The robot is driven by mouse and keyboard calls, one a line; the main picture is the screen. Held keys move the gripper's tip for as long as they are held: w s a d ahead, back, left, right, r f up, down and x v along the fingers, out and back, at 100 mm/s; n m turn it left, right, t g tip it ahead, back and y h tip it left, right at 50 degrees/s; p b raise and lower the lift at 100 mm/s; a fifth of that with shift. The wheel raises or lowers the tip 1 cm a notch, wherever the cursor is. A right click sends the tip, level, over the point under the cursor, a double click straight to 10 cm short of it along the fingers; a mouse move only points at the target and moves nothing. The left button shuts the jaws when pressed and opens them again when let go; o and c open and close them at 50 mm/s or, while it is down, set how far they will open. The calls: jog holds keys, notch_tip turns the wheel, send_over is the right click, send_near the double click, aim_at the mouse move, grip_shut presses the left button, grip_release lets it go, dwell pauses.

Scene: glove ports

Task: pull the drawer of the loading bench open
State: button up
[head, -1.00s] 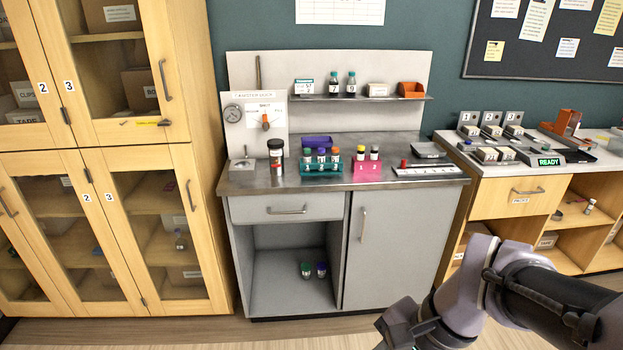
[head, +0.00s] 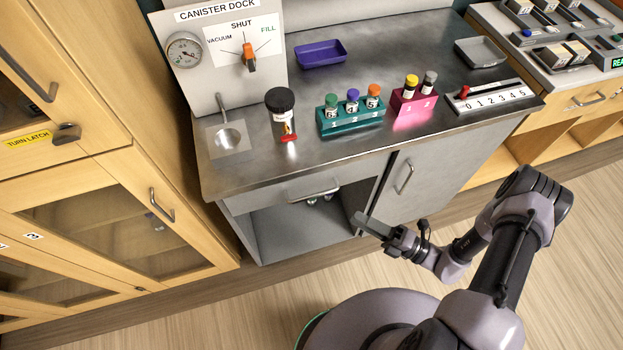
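The loading bench (head: 240,178) is a grey cabinet with a metal top, and I look down on it steeply. Its drawer (head: 265,198) is a grey front under the left part of the top and looks shut. A metal bar handle (head: 316,193) is on the drawer. My gripper (head: 362,224) is in front of the bench, right of and lower than the handle in the picture, apart from it. I see no object in my gripper. Its fingers are seen edge-on, so their gap is unclear.
An open compartment (head: 290,235) is below the drawer, and a shut door (head: 425,175) with a handle is to its right. A dark-capped canister (head: 282,115), teal rack (head: 350,122) and pink rack (head: 413,98) stand on top. Wooden cabinets (head: 110,210) are at the left.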

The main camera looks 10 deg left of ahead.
aim_at(313, 195)
jog(key=b+x, duration=0.2)
jog(key=x, duration=1.2)
jog(key=shift+a, duration=0.3)
grip_shut()
dwell(0.5)
